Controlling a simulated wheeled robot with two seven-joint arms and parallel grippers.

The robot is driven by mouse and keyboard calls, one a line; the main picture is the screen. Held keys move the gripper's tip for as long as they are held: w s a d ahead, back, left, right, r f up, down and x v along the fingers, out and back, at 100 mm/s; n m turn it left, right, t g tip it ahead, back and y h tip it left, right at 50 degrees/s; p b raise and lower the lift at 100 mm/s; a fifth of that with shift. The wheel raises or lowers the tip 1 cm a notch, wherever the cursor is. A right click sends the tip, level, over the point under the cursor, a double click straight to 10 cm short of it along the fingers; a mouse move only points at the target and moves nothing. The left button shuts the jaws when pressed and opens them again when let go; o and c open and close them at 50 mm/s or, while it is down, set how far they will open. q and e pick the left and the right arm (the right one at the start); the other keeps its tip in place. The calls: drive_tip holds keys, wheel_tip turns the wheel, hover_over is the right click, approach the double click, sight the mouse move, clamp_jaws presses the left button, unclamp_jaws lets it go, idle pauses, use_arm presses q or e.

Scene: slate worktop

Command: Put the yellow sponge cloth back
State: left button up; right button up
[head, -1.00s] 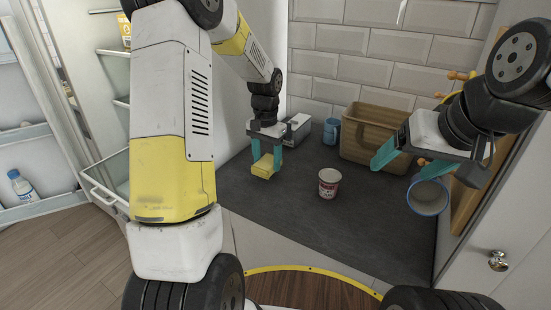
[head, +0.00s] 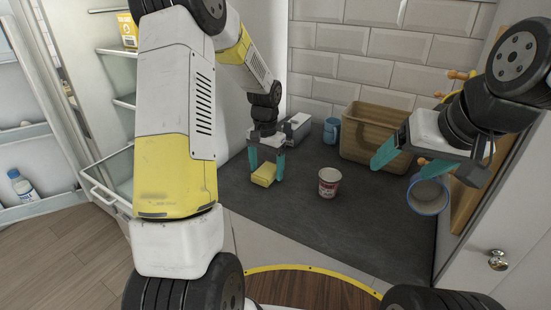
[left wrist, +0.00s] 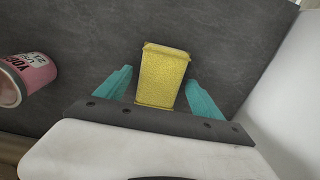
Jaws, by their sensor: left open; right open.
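The yellow sponge cloth (head: 264,174) rests on the left part of the slate worktop. It also shows in the left wrist view (left wrist: 162,76), between the teal fingers with a gap on each side. My left gripper (head: 267,168) is open around the sponge cloth, its fingers pointing down. In the left wrist view the left gripper (left wrist: 160,92) has dark slate beneath it. My right gripper (head: 398,160) is open and empty, in the air over the right side of the worktop, in front of the brown bin.
A yogurt cup (head: 329,182) stands to the right of the sponge; the left wrist view shows it too (left wrist: 30,76). Behind are a grey box (head: 298,127), a blue cup (head: 332,130) and a brown bin (head: 372,133). A blue-rimmed container (head: 428,196) stands at the right.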

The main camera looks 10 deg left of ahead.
sight(267, 170)
use_arm(q)
wheel_tip(267, 170, up, 12)
drive_tip(key=s+r+n+t, duration=0.1)
drive_tip(key=s+r+t, duration=0.2)
drive_tip(key=s+r, duration=0.65)
drive_tip(key=s+d+n+t+h, duration=0.2)
drive_tip(key=s+t, duration=0.1)
drive_tip(key=s, duration=1.1)
drive_tip(key=shift+s+r, duration=0.4)
drive_tip(key=shift+d, duration=0.1)
